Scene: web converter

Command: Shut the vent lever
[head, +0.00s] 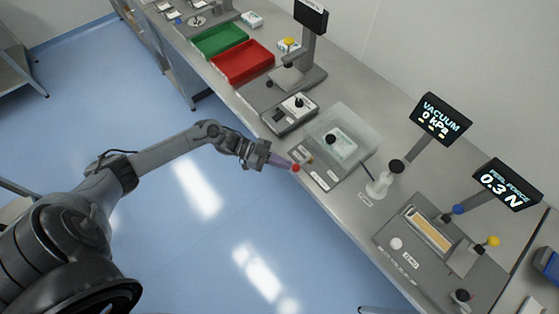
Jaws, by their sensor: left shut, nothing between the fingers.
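A small red knob (295,168), which looks like the end of the vent lever, is at the front edge of the grey base of a clear-lidded vacuum chamber (352,122). A small brown part (308,160) is just beside it. My left gripper (286,165) reaches in from the left, with its shut, empty fingertips close to the red knob. I cannot tell whether they touch it. The lever's own angle is too small to make out. The vacuum display (440,117) reads 0 kPa. My right gripper is not in view.
A peel-force fixture (430,232) is further right. A grey control box (290,113), red tray (243,63) and green tray (220,41) lie further back. Open floor is in front of the bench.

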